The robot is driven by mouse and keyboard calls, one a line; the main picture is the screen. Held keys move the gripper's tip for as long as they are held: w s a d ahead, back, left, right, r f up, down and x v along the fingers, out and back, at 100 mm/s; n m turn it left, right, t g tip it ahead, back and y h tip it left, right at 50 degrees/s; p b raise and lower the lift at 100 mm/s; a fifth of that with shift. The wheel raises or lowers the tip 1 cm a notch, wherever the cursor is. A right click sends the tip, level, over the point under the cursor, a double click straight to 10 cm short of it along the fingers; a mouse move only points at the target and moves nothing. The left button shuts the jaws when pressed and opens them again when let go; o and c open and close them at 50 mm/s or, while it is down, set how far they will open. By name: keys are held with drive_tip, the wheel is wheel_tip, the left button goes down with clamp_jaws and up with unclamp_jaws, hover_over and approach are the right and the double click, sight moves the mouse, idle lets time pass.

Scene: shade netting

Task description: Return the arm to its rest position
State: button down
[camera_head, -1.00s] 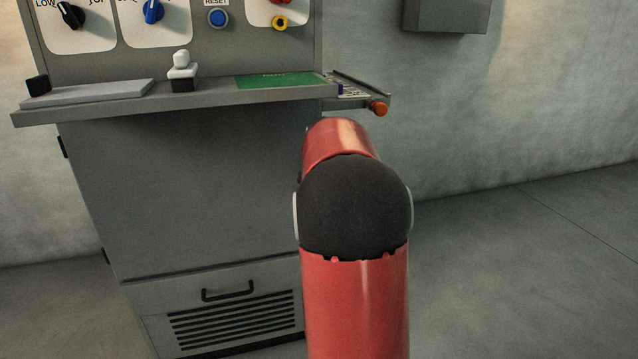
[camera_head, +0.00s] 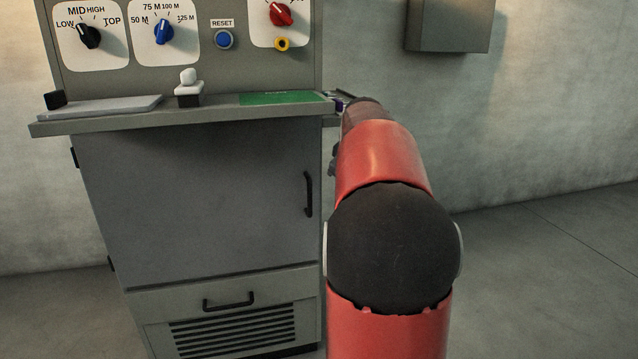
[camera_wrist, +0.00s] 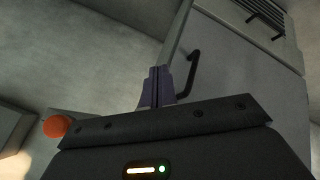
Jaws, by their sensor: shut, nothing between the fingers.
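My red and black arm (camera_head: 385,165) rises from the bottom right of the head view and reaches toward the right side of the grey cabinet. My gripper shows in the wrist view (camera_wrist: 157,86), with its two dark fingers together and nothing between them. It is in front of the cabinet's grey front, near the black door handle (camera_wrist: 190,73), which appears behind and beside the fingertips. In the head view the gripper is mostly hidden behind my arm.
The cabinet (camera_head: 200,200) has a shelf (camera_head: 180,117) bearing a white-topped switch (camera_head: 188,88) and a green panel (camera_head: 282,98). An orange knob (camera_wrist: 56,126) shows left in the wrist view. A grey box (camera_head: 448,25) hangs on the wall. Floor at right is clear.

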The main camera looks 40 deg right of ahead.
drive_tip(key=s+a+f+y, duration=0.1)
drive_tip(key=s+a, duration=0.2)
drive_tip(key=a, duration=0.4)
drive_tip(key=s+a+m+y, duration=0.1)
drive_tip(key=s+a, duration=0.2)
drive_tip(key=a, duration=0.4)
drive_tip(key=s+a+f+y, duration=0.1)
drive_tip(key=s+a, duration=0.2)
drive_tip(key=a, duration=0.4)
drive_tip(key=s+a+f+m, duration=0.2)
drive_tip(key=s+a+f, duration=0.8)
drive_tip(key=s+a, duration=0.2)
drive_tip(key=s, duration=0.2)
drive_tip(key=shift+s+a+g+y, duration=0.3)
drive_tip(key=shift+s+g+y, duration=0.1)
